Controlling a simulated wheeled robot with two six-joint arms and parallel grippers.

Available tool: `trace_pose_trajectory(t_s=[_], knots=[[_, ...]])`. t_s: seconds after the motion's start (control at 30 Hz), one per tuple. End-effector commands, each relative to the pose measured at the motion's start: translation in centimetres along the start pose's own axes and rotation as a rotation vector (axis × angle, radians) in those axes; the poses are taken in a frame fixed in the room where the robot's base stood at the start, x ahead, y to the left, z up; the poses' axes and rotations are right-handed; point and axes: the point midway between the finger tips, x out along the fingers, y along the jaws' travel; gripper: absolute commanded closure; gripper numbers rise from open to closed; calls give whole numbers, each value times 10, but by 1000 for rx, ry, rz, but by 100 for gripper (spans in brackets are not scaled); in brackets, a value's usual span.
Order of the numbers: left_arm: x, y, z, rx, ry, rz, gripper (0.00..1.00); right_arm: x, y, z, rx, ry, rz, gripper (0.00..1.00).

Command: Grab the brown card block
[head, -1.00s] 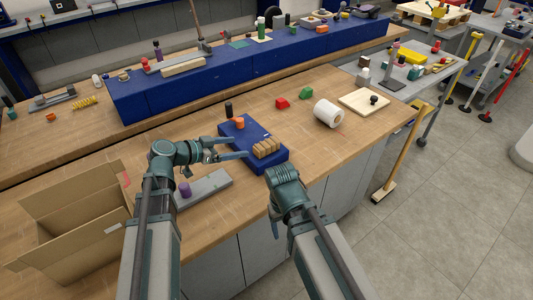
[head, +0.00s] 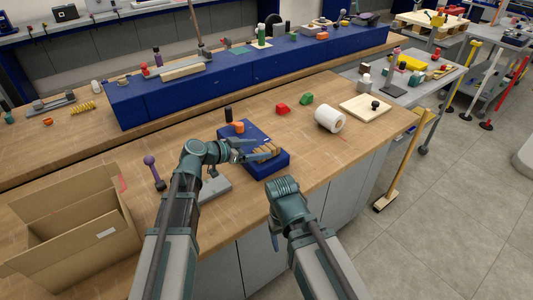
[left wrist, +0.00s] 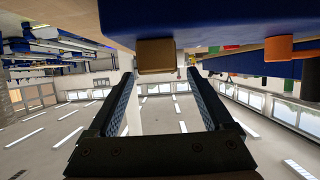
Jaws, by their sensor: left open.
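The brown card block (head: 266,152) sits on the blue block (head: 277,165) near the table's front edge, partly hidden by my left gripper. In the left wrist view the brown block (left wrist: 156,55) shows just beyond the fingertips, roughly centred between them. My left gripper (head: 262,148) is open, its fingers at the block. In the wrist view the left gripper's jaws (left wrist: 160,76) are apart with nothing between them. My right gripper (head: 276,238) points down in front of the table edge; its jaws are mostly hidden.
An orange piece (head: 238,127) and a black cylinder (head: 228,114) stand by the blue block's back. A cardboard box (head: 85,250) is at left, with a purple-topped peg (head: 150,161) beside it. A white roll (head: 329,119) and red block (head: 282,109) are to the right.

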Motion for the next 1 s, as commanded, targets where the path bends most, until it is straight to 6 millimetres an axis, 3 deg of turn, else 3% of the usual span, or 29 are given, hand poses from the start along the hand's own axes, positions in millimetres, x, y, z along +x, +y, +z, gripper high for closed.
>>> trace_pose_trajectory(t_s=[0.3, 0.57, 1.0], knots=[[45, 1, 2, 1, 0, 1, 15, 19, -2, -1, 0, 0, 0, 30], [46, 2, 1, -1, 0, 0, 17, 18, -2, -1, 0, 0, 0, 30], [46, 2, 1, 0, 0, 0, 96, 18, -2, -1, 0, 0, 0, 30]])
